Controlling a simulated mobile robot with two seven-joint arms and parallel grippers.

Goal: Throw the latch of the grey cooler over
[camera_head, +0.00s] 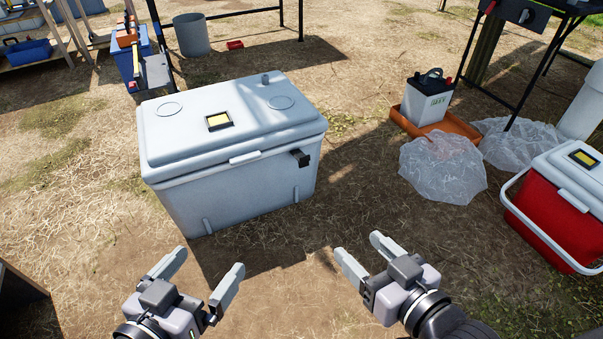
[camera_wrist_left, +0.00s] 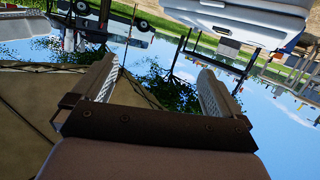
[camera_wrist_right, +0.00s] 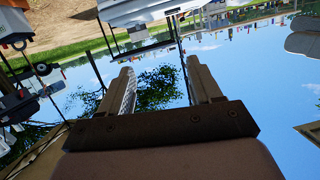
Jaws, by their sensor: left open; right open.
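The grey cooler (camera_head: 240,187) stands on the ground ahead of me with its lid down. A small dark latch (camera_head: 300,158) sits at the right of its front face, just below the lid edge. A pale grip (camera_head: 245,158) is at the middle of the lid's front edge. My left gripper (camera_head: 199,275) is open and empty, in front of the cooler's front face. My right gripper (camera_head: 367,257) is open and empty, in front of and to the right of the latch. Neither touches the cooler. Part of the cooler also shows in the left wrist view (camera_wrist_left: 255,18).
A red cooler (camera_head: 550,205) with a white lid stands at the right. Crumpled clear plastic (camera_head: 443,168) and a battery (camera_head: 427,100) in an orange tray (camera_head: 455,127) lie between the coolers. A grey bucket (camera_head: 191,35) stands behind. Bare ground lies in front of the grey cooler.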

